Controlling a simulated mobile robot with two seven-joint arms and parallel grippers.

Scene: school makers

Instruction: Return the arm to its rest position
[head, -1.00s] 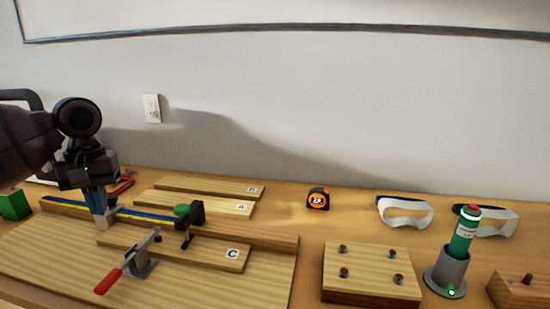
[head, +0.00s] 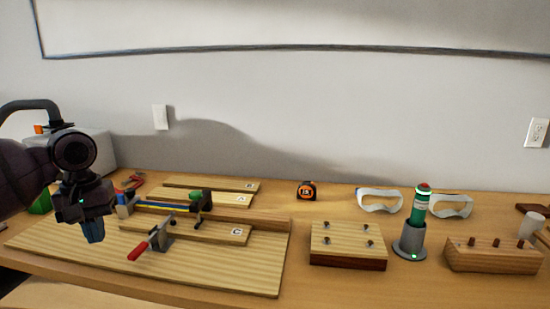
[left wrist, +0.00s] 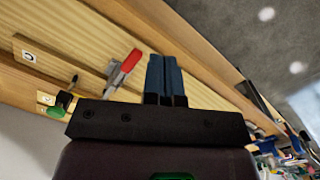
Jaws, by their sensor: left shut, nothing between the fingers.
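My left gripper (head: 93,232) is in the head view at the left, in front of the left part of the wooden base board (head: 255,262). Its blue fingers are together with nothing between them, and they also show in the left wrist view (left wrist: 165,75). The fingers look apart from the board and the things on it. My left arm comes in from the left edge. My right gripper is in neither view.
On the board are a red-handled toggle clamp (head: 150,243) and a plank marked C (head: 215,235). Behind lie two more planks (head: 225,185). To the right are a tape measure (head: 306,190), a peg block (head: 347,247), a green tube in a holder (head: 409,240) and goggles (head: 379,200).

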